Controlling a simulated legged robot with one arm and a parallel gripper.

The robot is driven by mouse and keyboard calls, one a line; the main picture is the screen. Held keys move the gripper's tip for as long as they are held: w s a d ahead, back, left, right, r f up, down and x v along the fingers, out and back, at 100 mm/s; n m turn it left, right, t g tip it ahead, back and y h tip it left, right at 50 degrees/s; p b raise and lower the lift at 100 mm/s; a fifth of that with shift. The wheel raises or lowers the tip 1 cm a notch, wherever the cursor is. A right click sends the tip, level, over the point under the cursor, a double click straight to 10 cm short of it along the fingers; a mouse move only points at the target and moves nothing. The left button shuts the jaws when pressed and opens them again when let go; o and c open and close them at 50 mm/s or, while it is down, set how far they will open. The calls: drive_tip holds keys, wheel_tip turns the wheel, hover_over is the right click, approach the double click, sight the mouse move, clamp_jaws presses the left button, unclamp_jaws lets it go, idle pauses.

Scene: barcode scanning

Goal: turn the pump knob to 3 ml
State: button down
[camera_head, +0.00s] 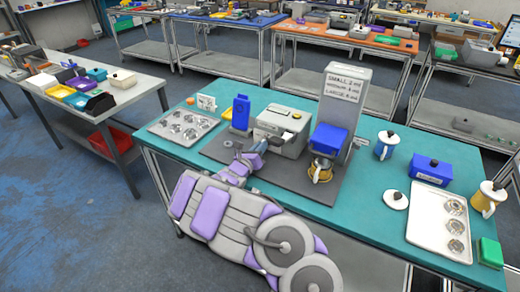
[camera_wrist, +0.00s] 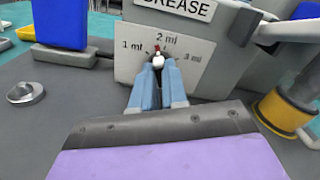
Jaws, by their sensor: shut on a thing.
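The grey pump (camera_head: 283,131) stands on a dark mat on the teal table. The knob (camera_wrist: 158,61) is white with a red tip pointing up, close to 2 ml. My gripper (camera_wrist: 157,82) is shut on the knob, and its blue-grey fingers hide the knob's lower part. In the head view my gripper (camera_head: 260,146) reaches the pump's front left side, where the knob cannot be made out.
A blue block (camera_head: 241,112) stands left of the pump. Right of it, a grey stand (camera_head: 345,95) with a sign and blue box has a yellow cup (camera_head: 319,172) below. A silver round piece (camera_wrist: 26,92) lies on the mat. A metal tray (camera_head: 183,126) sits left.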

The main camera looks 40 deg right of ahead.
drive_tip(key=m, duration=0.3)
drive_tip(key=shift+f+m+b, duration=0.2)
drive_tip(key=shift+m+b, duration=0.1)
drive_tip(key=m, duration=0.3)
drive_tip(key=shift+s+m, duration=0.15)
drive_tip(key=shift+m, duration=0.15)
drive_tip(key=m, duration=0.3)
drive_tip(key=shift+m, duration=0.3)
drive_tip(key=shift+s+f+m, duration=0.15)
drive_tip(key=shift+m, duration=1.95)
drive_tip(key=c, duration=1.2)
unclamp_jaws()
drive_tip(key=shift+d, duration=0.1)
drive_tip(key=shift+o, duration=0.2)
